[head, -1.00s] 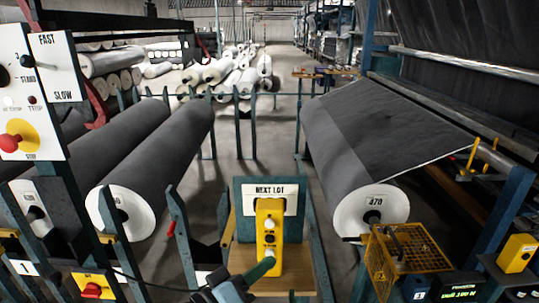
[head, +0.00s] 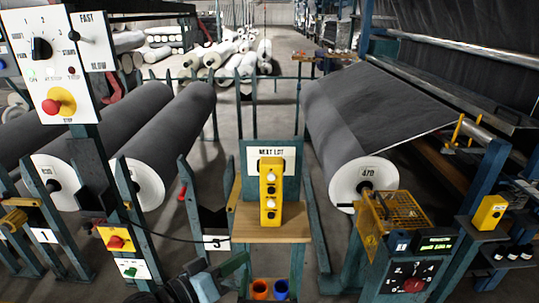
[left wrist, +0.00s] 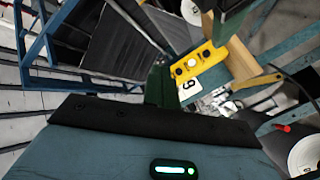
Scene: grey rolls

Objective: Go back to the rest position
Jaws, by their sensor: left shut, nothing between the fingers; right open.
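My left gripper (head: 244,260) is at the bottom centre of the head view, low and just left of the wooden shelf (head: 290,236). Its fingers are together with nothing between them. In the left wrist view the dark green fingers (left wrist: 160,84) stick up past the gripper's body. The yellow button box (head: 270,192) stands on the shelf under the NEXT LOT sign (head: 270,153), apart from the fingers. It also shows in the left wrist view (left wrist: 200,62). My right gripper is not in view.
Large grey rolls (head: 180,130) lie at the left, and another roll (head: 335,130) feeds fabric at the right. Teal posts and a control panel (head: 62,60) stand at the left. A yellow wire basket (head: 405,212) and a dial box (head: 412,275) are at the right. Orange and blue cups (head: 260,289) are below the shelf.

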